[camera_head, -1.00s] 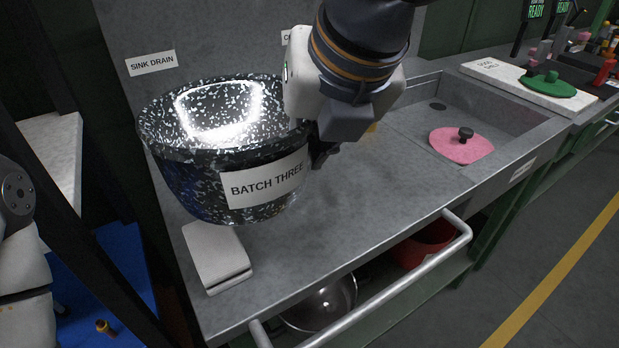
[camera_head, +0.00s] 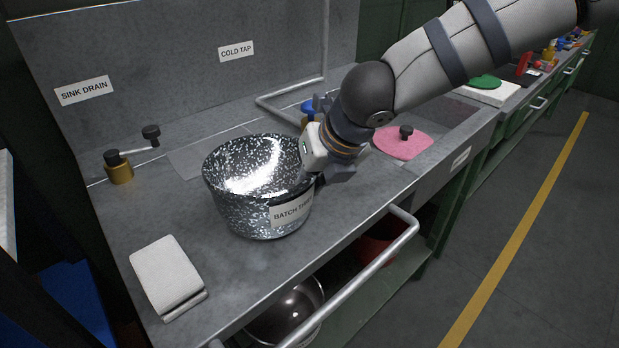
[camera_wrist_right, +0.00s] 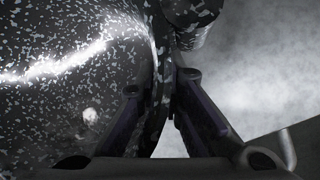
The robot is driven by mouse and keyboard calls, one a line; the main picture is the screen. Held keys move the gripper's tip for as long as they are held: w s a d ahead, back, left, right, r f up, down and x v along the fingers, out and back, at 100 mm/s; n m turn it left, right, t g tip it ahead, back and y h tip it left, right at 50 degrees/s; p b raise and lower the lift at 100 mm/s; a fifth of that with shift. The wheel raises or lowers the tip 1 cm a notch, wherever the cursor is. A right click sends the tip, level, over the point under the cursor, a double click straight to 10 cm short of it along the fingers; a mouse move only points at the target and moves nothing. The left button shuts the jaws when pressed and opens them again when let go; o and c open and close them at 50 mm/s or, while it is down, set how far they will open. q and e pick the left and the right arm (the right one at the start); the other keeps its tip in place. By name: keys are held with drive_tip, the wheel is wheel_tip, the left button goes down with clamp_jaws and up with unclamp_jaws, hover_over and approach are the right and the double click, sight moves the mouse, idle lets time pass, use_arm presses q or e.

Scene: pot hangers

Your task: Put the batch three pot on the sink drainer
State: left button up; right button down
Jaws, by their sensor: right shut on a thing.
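The batch three pot (camera_head: 250,213) is black with white speckles and bears a "BATCH THREE" label. It is upright at the steel counter (camera_head: 130,215); I cannot tell whether its base touches. My right gripper (camera_head: 316,178) is shut on the pot's right side. In the right wrist view, the fingers (camera_wrist_right: 165,105) close on a thin speckled part of the pot (camera_wrist_right: 70,75). The "SINK DRAIN" sign (camera_head: 84,91) is on the back panel at left. A flat rectangular panel (camera_head: 192,160) lies behind the pot, partly hidden. My left gripper is out of view.
A brass-based tap (camera_head: 119,170) stands behind left. A folded white cloth (camera_head: 167,273) lies front left. A pink lid (camera_head: 402,145) lies at right. A rail (camera_head: 350,280) runs along the front, with a steel bowl (camera_head: 287,312) and red pot (camera_head: 377,245) below.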

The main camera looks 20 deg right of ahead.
drive_tip(key=c, duration=1.7)
unclamp_jaws()
drive_tip(key=v, duration=1.2)
